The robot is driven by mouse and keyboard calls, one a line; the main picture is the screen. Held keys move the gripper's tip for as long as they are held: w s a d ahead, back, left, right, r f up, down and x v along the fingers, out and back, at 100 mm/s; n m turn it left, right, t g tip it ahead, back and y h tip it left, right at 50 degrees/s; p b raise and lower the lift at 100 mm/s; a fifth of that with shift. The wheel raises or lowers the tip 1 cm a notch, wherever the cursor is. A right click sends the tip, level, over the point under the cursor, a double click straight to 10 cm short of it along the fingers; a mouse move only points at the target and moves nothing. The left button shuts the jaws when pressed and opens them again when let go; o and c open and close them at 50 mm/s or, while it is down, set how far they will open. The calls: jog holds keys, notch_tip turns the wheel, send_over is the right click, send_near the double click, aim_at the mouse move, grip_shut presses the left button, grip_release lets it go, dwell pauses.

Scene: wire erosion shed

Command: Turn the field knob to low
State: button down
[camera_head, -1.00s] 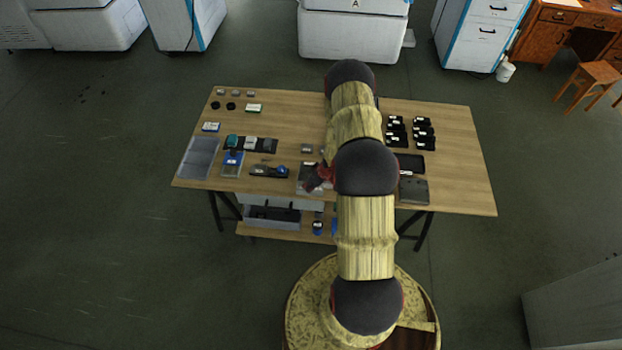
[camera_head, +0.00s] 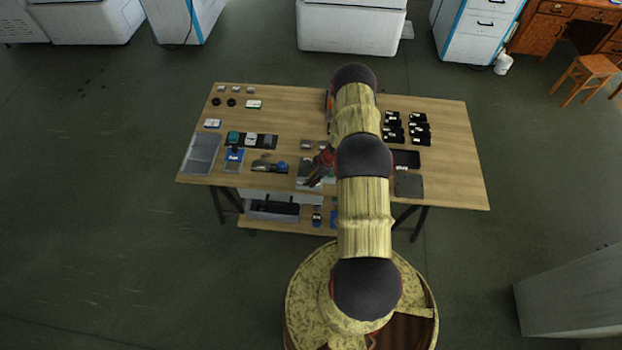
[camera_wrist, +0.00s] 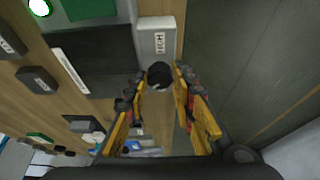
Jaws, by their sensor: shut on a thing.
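In the wrist view, a round black knob (camera_wrist: 159,73) sits between the tips of my gripper (camera_wrist: 161,80). The yellow fingers are closed on the knob from both sides. Beyond it is a pale grey panel (camera_wrist: 152,24) with a white label (camera_wrist: 159,43) that seems to read HIGH, seen sideways. The knob's pointer cannot be made out. In the head view, my gripper (camera_head: 314,178) is low over a grey device (camera_head: 303,182) at the table's front edge. My arm hides part of that area.
The wooden table (camera_head: 290,120) holds several black boxes on the right (camera_head: 417,130). A clear tray (camera_head: 202,152) and small devices stand on the left. A dark flat case (camera_head: 408,184) lies right of my arm. A lower shelf (camera_head: 275,222) runs under the front edge.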

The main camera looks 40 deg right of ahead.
jog(key=shift+w+d+r, duration=0.1)
jog(key=shift+w, duration=0.05)
jog(key=c, duration=1.5)
grip_release()
jog(key=v, duration=1.1)
jog(key=shift+s+r, duration=0.2)
jog(key=shift+r, duration=0.15)
